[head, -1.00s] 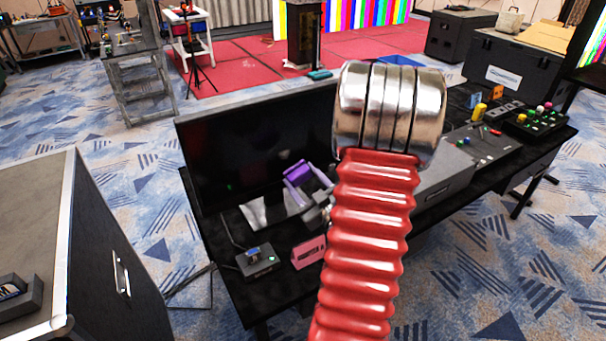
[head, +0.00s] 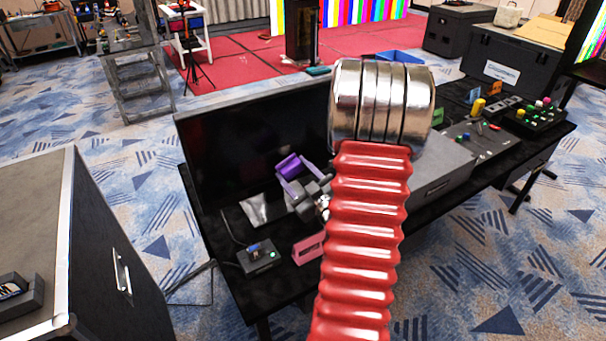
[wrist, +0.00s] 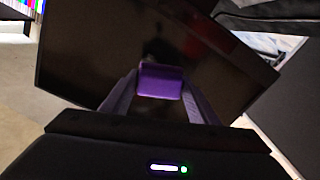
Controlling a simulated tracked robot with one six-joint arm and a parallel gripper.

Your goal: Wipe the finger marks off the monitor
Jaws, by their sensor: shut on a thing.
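The monitor (head: 245,140) is a large dark screen standing on the black desk. It also fills much of the wrist view (wrist: 90,55), tilted there. My gripper (head: 286,175) is in front of the screen's lower middle, partly hidden behind my red arm. It is shut on a purple block-like wiper (head: 288,165). In the wrist view the purple wiper (wrist: 160,82) sits between my gripper's fingertips (wrist: 161,84), over the dark screen. I cannot tell if it touches the screen. No finger marks can be made out on the dark glass.
A control panel (head: 535,115) is at the right. A grey-topped case (head: 35,200) stands at the left.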

